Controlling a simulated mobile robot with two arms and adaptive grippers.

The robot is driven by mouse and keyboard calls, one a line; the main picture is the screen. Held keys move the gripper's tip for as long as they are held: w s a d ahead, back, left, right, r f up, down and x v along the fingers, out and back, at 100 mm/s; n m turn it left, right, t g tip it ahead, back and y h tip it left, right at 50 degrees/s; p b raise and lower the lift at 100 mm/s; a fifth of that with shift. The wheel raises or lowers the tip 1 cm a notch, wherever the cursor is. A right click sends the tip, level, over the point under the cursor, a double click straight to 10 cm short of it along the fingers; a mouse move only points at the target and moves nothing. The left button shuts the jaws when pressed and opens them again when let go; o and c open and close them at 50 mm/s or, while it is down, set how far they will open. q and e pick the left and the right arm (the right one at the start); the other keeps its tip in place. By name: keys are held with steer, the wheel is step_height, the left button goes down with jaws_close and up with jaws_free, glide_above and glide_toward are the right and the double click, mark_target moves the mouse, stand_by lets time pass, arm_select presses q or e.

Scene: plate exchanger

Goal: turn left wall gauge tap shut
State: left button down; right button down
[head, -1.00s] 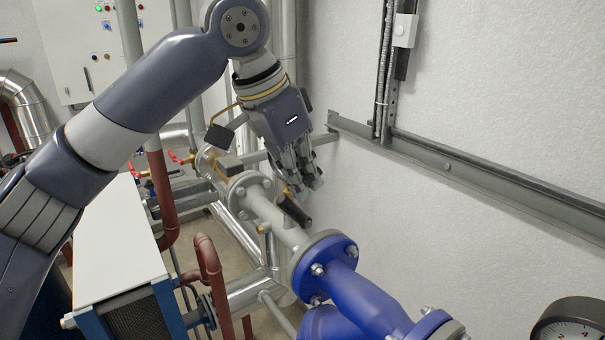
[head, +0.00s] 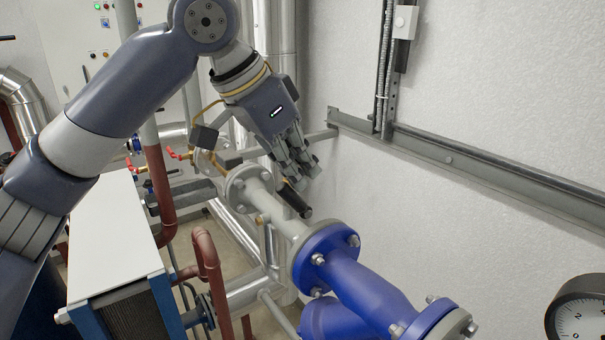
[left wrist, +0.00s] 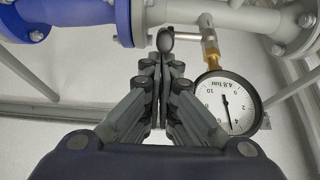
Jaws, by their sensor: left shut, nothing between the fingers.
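A black tap handle (head: 295,200) sticks out from the pale grey pipe (head: 272,207) near the blue flanged valve. In the left wrist view its dark rounded end (left wrist: 165,41) shows nearly end-on, just beyond the fingertips. A round white-faced gauge (left wrist: 228,103) hangs from a brass fitting (left wrist: 209,42) to the right of the fingers there. My left gripper (head: 308,172) is shut and empty, fingers pointing down, close to the handle. I cannot tell whether they touch. My right gripper is out of view.
The blue valve body (head: 365,290) lies in front right of the handle. A second gauge (head: 580,312) sits at the lower right corner. A grey wall rail (head: 480,167) runs along the wall. A white-topped unit (head: 112,235) and brown pipes (head: 207,260) stand left.

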mark_target(280, 188)
arm_select(q)
steer(key=shift+s+a+f+t+h+b, duration=0.3)
steer(key=shift+t+h+b, duration=0.45)
steer(key=shift+b, duration=1)
steer(key=h+b, duration=0.1)
steer(key=t+h+b, duration=0.1)
steer(key=b, duration=0.1)
steer(key=shift+s+a+f, duration=0.25)
steer(key=shift+a+f, duration=0.15)
steer(key=shift+s+a+h+b, duration=0.1)
steer(key=shift+h+b, duration=0.15)
steer(key=shift+b, duration=0.2)
steer(key=shift+s+a+f+b, duration=0.4)
steer(key=shift+a+b, duration=0.25)
steer(key=shift+b, duration=0.4)
steer(key=shift+s+a+f+t+h+b, duration=0.45)
steer(key=shift+a+f+t+h+b, duration=0.4)
steer(key=shift+b, duration=1.3)
steer(key=shift+s+a+f+t+h+b, duration=0.3)
steer(key=shift+s+f+t+h+b, duration=0.55)
steer(key=shift+b, duration=1.25)
steer(key=shift+w+r, duration=0.35)
steer(key=shift+w, duration=0.1)
